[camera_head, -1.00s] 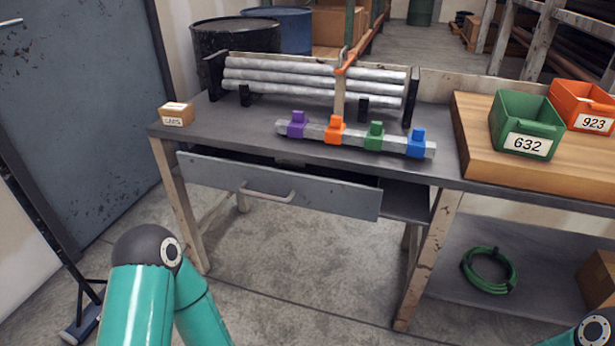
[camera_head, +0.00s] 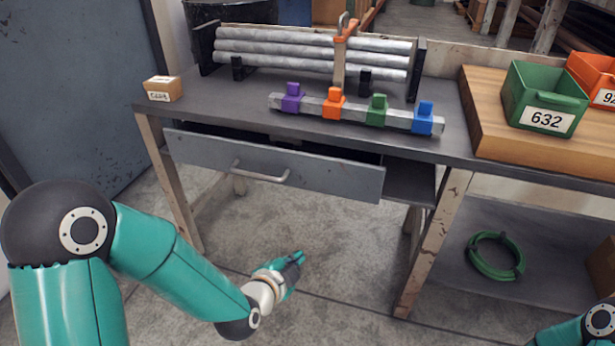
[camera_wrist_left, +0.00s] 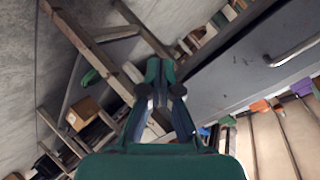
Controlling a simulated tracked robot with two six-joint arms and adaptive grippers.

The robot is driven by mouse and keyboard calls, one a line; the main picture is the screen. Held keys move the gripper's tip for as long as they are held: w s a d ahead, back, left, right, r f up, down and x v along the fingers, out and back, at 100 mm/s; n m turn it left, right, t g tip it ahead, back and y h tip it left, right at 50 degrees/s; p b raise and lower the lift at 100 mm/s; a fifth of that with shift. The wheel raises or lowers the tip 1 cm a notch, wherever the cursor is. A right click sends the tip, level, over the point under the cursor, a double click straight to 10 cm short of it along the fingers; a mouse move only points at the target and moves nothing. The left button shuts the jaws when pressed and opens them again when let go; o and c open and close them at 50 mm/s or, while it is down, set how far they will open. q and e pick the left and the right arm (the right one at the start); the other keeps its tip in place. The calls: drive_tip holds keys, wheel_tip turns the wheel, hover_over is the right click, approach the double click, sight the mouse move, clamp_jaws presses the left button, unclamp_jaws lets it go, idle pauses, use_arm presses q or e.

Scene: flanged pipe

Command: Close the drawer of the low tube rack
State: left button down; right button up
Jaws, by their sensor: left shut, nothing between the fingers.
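The grey drawer (camera_head: 322,178) under the bench top is partly pulled out, with a dark gap along its top edge. Its metal bar handle (camera_head: 260,173) is on the front, left of centre. My left gripper (camera_head: 298,258) is shut and empty, below and in front of the drawer and apart from it. In the left wrist view the shut fingers (camera_wrist_left: 161,72) point up the picture, with the drawer front (camera_wrist_left: 240,68) and its handle (camera_wrist_left: 294,50) to the right. The tube rack (camera_head: 312,54) with stacked grey tubes stands on the bench. My right gripper is out of view.
A grey bar (camera_head: 350,117) with purple, orange, green and blue clamps lies on the bench top. A small cardboard box (camera_head: 163,89) sits at the left corner. A green bin (camera_head: 541,98) stands right. Bench legs (camera_head: 428,255) flank open floor below the drawer.

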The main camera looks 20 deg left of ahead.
use_arm(q)
wheel_tip(320, 180, up, 14)
drive_tip(key=w+a+m+t+y+b, duration=0.1)
drive_tip(key=w+a+m+t+b, duration=0.1)
drive_tip(key=m+t, duration=0.4)
drive_tip(key=b, duration=0.2)
approach(311, 159)
drive_tip(key=w, duration=0.7)
drive_tip(key=shift+w+d+r, duration=0.15)
drive_tip(key=shift+d+r, duration=0.05)
drive_tip(key=shift+d, duration=0.05)
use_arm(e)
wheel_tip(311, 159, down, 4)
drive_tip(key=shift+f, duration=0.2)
